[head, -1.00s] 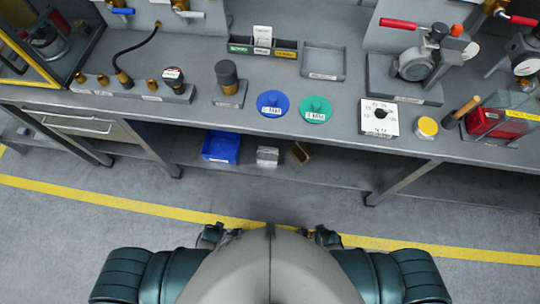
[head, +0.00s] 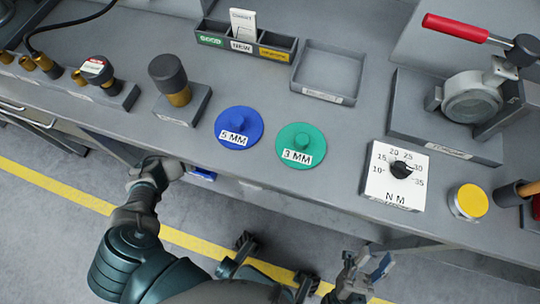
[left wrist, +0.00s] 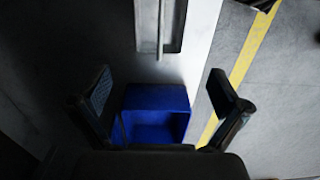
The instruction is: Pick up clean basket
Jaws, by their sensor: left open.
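A blue open bin (left wrist: 157,98), which I take for the basket, shows in the left wrist view between the two fingers of my left gripper (left wrist: 160,80). The gripper is open and the bin lies beyond the fingertips, apart from them. In the head view only a small blue piece of the bin (head: 203,174) shows below the bench's front edge, beside my left wrist. The left fingers are hidden there. No label on the bin can be read. My right gripper (head: 367,264) hangs low in front of the bench, open and empty.
The grey bench (head: 330,175) carries a blue disc (head: 239,127), a green disc (head: 300,147), a torque dial (head: 396,176) and a clamp (head: 472,96). A grey drawer handle (left wrist: 158,30) is near the left gripper. The floor with its yellow line is clear.

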